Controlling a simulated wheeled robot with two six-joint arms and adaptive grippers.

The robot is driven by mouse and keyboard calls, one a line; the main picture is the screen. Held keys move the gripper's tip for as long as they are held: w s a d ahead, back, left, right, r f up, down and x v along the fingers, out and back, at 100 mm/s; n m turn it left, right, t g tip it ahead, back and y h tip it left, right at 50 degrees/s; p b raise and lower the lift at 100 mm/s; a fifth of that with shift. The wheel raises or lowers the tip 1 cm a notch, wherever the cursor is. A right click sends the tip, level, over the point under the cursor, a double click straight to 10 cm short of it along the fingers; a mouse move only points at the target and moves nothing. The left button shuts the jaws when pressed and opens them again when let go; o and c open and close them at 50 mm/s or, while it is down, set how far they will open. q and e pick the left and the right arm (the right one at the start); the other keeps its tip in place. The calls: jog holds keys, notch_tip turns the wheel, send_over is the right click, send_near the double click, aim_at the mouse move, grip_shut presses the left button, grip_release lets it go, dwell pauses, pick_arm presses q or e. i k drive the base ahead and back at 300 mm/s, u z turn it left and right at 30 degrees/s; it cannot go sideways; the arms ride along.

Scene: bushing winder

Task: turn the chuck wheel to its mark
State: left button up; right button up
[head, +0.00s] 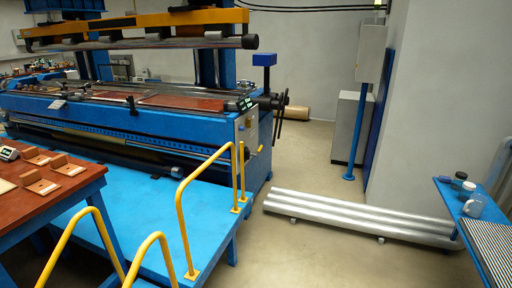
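A dark spoked wheel (281,117), seen nearly edge-on, sits on the right end of the long blue winding machine (150,122). It looks like the chuck wheel. Its mark is too small to make out from here. Neither of my grippers shows in the head view, and nothing is seen touching the wheel.
A blue platform (150,215) with yellow handrails (183,215) stands in front of the machine. Silver tubes (360,217) lie on the floor to the right. A red-topped table (60,190) is at the left, a blue bench (468,205) at the right. Floor between platform and tubes is clear.

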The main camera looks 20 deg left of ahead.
aim_at(246, 151)
jog(key=i, duration=3.15)
jog(key=u, duration=0.2)
